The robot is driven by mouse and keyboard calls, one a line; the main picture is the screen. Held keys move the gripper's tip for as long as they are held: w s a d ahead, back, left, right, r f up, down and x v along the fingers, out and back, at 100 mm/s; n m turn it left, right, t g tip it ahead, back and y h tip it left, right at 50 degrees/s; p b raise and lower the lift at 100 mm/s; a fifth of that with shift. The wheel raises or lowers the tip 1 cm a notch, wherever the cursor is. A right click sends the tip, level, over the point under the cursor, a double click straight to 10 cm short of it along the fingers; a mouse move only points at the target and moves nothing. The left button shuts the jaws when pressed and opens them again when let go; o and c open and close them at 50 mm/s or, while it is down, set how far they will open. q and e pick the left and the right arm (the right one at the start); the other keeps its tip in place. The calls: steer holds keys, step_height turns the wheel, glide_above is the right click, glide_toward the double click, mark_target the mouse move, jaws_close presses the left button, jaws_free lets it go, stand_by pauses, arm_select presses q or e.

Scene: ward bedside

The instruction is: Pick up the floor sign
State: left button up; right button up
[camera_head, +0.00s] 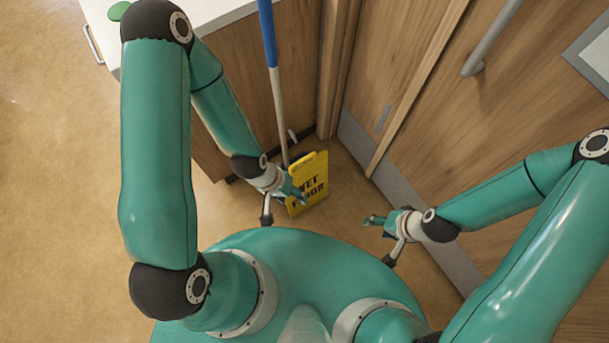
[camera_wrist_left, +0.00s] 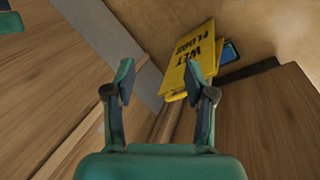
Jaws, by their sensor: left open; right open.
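The yellow floor sign (camera_head: 313,178) with black "WET FLOOR" lettering stands on the floor in the corner between the wooden cabinet and the door. My left gripper (camera_head: 285,204) is open beside the sign's left side in the head view and hides a little of its lower left. In the left wrist view the sign (camera_wrist_left: 195,62) lies beyond the open fingers of my left gripper (camera_wrist_left: 162,85), with nothing between the fingers. My right gripper (camera_head: 378,238) is open and empty, to the right of the sign and apart from it.
A mop with a blue and white handle (camera_head: 268,40) leans behind the sign. A wooden cabinet (camera_head: 245,75) with a white top is at the back left. The wooden door (camera_head: 520,90) with a grey kick plate closes off the right. Open floor (camera_head: 55,200) lies at left.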

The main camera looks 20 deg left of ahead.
arm_select(q)
steer(key=w+f+m+b, duration=0.3)
steer(key=w+f+b, duration=0.3)
steer(key=b, duration=0.2)
steer(key=m+y+b, duration=0.4)
steer(key=m+b, duration=0.2)
steer(key=b, duration=1.4)
glide_toward(303, 160)
steer(key=shift+g, duration=0.3)
steer(key=f+b, duration=0.1)
steer(key=f, duration=0.2)
steer(key=f+b, duration=0.1)
steer(key=f, duration=0.3)
steer(key=f+b, duration=0.1)
steer(key=f, duration=0.2)
steer(key=shift+w+f, duration=0.25)
step_height(303, 160, down, 5)
steer(key=b, duration=0.3)
steer(key=shift+w+a+f, duration=0.1)
jaws_close()
